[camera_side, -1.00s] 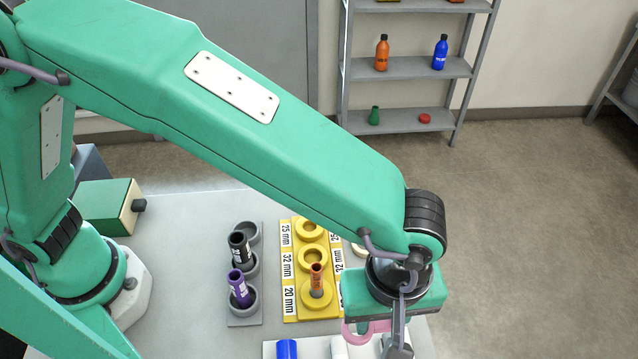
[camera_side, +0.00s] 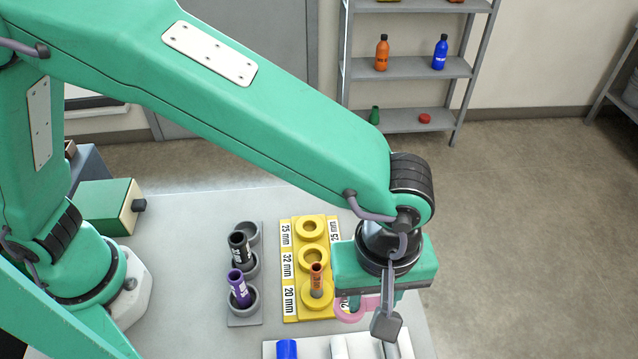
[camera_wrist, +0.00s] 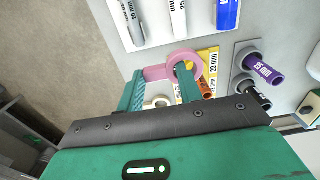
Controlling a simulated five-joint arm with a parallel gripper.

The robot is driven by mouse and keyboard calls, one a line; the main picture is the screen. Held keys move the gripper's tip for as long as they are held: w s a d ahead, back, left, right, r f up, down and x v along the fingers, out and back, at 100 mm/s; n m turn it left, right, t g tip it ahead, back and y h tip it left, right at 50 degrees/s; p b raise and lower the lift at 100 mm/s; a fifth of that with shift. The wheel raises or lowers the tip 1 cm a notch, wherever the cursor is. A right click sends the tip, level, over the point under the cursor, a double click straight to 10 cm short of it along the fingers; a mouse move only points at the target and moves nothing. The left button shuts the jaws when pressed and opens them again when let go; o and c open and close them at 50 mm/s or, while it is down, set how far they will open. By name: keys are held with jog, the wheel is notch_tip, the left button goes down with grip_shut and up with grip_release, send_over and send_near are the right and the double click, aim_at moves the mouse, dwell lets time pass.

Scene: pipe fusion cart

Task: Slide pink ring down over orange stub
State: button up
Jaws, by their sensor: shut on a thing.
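The orange stub (camera_side: 316,280) stands upright in the 20 mm seat, the nearest seat of the yellow holder (camera_side: 290,262) in the side view. The pink ring (camera_side: 349,313) is to the right of the stub and apart from it, over the holder's right edge. My gripper (camera_wrist: 160,73) is shut on the pink ring's tab, with the round part (camera_wrist: 199,62) sticking out past one finger. In the wrist view the orange stub (camera_wrist: 207,91) shows only in part behind that finger. In the side view my wrist hides most of the fingers.
A grey holder (camera_side: 245,312) with a purple pipe (camera_side: 239,289) and a black pipe (camera_side: 239,247) stands left of the yellow holder. A white tray (camera_side: 318,349) with blue, white and grey pieces lies at the front. A green box (camera_side: 104,207) sits at the back left.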

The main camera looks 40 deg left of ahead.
jog(key=w+a+r, duration=0.3)
jog(key=a+r, duration=0.2)
jog(key=a, duration=0.3)
jog(key=shift+r, duration=0.15)
jog(key=shift+f, duration=2.75)
jog(key=shift+f, duration=0.9)
dwell(0.3)
jog(key=o, duration=1)
jog(key=shift+a+f, duration=0.1)
jog(key=shift+o, duration=0.2)
notch_tip(320, 180, up, 8)
